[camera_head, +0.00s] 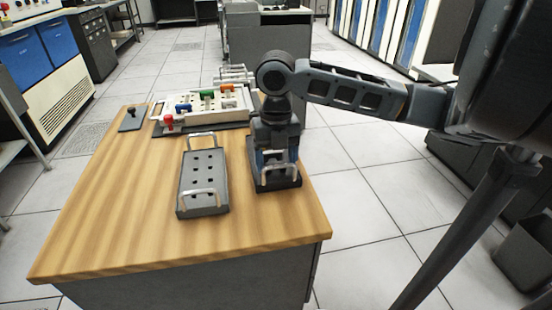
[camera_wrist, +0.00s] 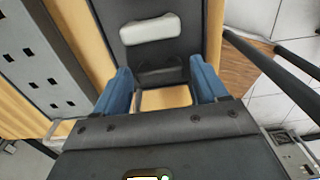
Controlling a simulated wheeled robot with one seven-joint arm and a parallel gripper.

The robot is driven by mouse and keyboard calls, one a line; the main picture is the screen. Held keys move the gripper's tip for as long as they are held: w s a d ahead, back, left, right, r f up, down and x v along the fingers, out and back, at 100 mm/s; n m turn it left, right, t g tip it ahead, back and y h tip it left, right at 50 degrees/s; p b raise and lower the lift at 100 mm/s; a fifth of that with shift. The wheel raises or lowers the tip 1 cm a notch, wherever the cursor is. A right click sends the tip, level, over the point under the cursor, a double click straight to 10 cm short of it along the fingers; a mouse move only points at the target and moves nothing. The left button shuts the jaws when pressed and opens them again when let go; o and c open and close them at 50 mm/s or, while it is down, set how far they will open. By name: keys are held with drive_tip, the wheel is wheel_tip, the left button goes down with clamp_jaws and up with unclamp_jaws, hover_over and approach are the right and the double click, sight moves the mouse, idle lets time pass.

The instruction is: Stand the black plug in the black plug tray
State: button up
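My gripper (camera_wrist: 162,80) points down over a dark tray (camera_head: 262,186) with pale handles, at the table's right side. In the wrist view its blue fingers are wide apart. A dark rounded shape lies between them against the dark tray surface (camera_wrist: 140,55); I cannot tell whether it is a plug or part of the tray. A small black knob-like piece (camera_head: 131,111) stands on a small dark plate (camera_head: 128,124) at the table's far left. It may be the black plug, but it is too small to be sure. My gripper hides much of the dark tray.
A grey tray (camera_head: 204,187) with several holes and two handles lies left of the dark tray. The wooden table's front left (camera_head: 110,225) is clear.

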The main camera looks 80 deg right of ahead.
sight(276, 163)
drive_tip(key=shift+o, duration=1)
drive_tip(key=shift+r, duration=3.9)
